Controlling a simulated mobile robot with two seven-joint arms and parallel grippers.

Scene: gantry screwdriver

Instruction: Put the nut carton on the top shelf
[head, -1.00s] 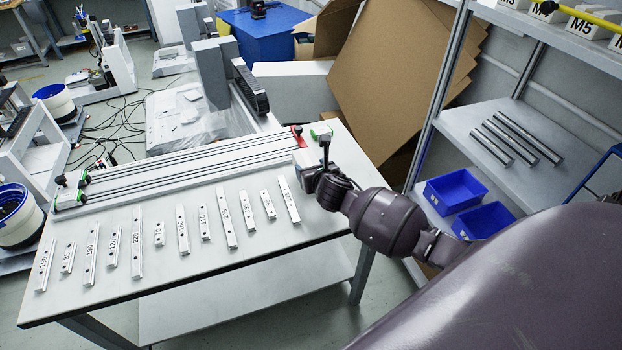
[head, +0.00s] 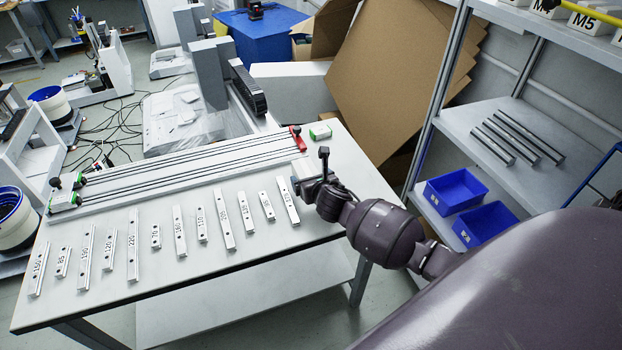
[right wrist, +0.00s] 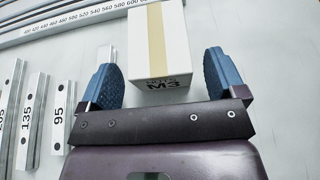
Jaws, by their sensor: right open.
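The nut carton (right wrist: 157,45) is a white box with a tan strip and the label M3. In the right wrist view it stands between the fingers of my right gripper (right wrist: 160,58), with visible gaps at both sides. That gripper is open. In the head view my right gripper (head: 310,170) is low over the right end of the table (head: 215,285), and the carton is hard to make out there. The top shelf (head: 510,22) is at the upper right and holds white boxes, one marked M5 (head: 588,22). My left gripper is not in view.
Several labelled metal rails (head: 133,245) lie in a row on the table, left of my right gripper. A long gantry (head: 190,165) runs behind them. A lower shelf holds metal bars (head: 515,140); blue bins (head: 455,190) sit below it. A shelf post (head: 436,100) stands at the rack's left.

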